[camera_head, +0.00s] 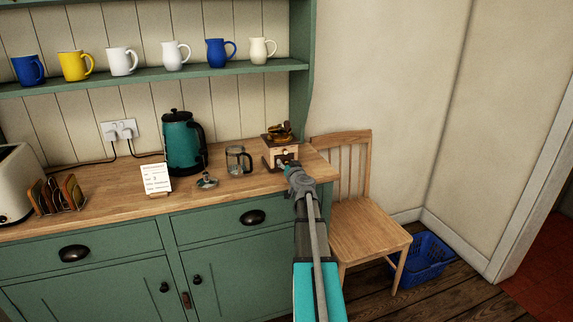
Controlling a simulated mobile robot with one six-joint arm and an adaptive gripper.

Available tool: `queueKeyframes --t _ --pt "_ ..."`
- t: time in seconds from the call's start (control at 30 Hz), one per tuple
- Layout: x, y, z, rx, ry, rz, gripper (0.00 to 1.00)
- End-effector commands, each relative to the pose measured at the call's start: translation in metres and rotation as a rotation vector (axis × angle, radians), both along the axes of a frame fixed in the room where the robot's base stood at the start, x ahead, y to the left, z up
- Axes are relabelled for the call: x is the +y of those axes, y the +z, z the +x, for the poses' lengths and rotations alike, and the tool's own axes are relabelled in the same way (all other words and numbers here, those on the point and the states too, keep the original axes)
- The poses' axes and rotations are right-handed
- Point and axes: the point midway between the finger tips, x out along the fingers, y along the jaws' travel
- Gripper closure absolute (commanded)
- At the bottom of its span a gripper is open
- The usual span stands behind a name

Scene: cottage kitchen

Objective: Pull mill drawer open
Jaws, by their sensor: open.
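The mill (274,155) is a small wooden box with a pale front and a dark brass-coloured top. It stands upright on the wooden counter near its right end. My gripper (289,168) is open at the mill's front, low on its right side. My gripper and wrist hide part of the mill's front, and the drawer itself is too small and covered to make out. I cannot tell whether the fingers touch the mill.
A glass press (238,161) and a small metal lid (206,181) stand left of the mill. A green kettle (184,145) and a white card (156,179) are further left. A wooden chair (368,228) stands right of the counter, with a blue basket (431,259) beside it.

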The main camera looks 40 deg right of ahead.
Motion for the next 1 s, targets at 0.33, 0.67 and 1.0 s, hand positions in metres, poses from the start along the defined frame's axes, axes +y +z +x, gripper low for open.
queueKeyframes --t 0.33,0.67,1.0 --pt "0.0 0.0 0.0 0.0 0.0 0.0 0.73" --pt "0.0 0.0 0.0 0.0 0.0 0.0 1.0" --pt "0.014 0.0 -0.029 0.0 -0.001 0.0 1.0"
